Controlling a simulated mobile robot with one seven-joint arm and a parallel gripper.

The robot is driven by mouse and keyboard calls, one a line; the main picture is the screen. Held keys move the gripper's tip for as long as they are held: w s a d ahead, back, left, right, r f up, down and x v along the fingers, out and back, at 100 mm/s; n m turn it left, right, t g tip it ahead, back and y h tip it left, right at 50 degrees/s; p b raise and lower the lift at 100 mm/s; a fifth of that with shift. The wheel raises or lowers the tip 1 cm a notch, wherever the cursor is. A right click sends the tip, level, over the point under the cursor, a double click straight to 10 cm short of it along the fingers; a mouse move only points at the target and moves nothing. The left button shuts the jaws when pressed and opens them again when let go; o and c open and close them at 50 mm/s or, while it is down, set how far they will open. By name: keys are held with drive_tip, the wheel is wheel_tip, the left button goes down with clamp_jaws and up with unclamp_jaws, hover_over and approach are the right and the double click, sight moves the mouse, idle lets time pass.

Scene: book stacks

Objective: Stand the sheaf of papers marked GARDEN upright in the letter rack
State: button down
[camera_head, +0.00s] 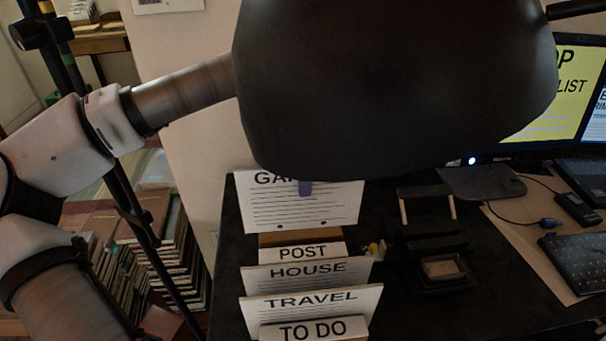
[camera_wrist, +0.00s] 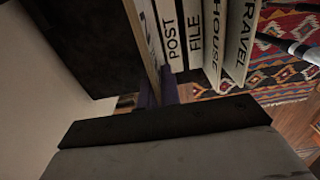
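The GARDEN sheaf (camera_head: 300,208) is a white lined sheet held upright, its heading partly hidden by my dark arm end. It is just behind and above the POST label (camera_head: 300,252) of the letter rack; I cannot tell whether its lower edge is inside a slot. A purple fingertip of my gripper (camera_head: 305,187) lies against its face. In the wrist view, the purple fingertips of my gripper (camera_wrist: 158,94) close on the sheaf's edge (camera_wrist: 142,48). The HOUSE sheaf (camera_head: 300,275) and TRAVEL sheaf (camera_head: 310,306) stand in the rack, with the TO DO label (camera_head: 312,329) in front.
A black stand (camera_head: 432,235) is on the dark desk to the rack's right. Further right are a monitor (camera_head: 575,90) and a keyboard (camera_head: 580,260). Stacked books (camera_head: 165,250) stand on the floor at left. A patterned rug (camera_wrist: 285,50) shows in the wrist view.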

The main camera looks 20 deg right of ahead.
sight(304, 221)
drive_tip(key=shift+f+b, duration=3.9)
drive_tip(key=shift+f, duration=1.55)
drive_tip(key=c, duration=1.5)
unclamp_jaws()
drive_tip(key=shift+c, duration=0.2)
wheel_tip(304, 221, up, 14)
drive_tip(key=shift+f+p, duration=0.1)
drive_tip(key=shift+p, duration=0.25)
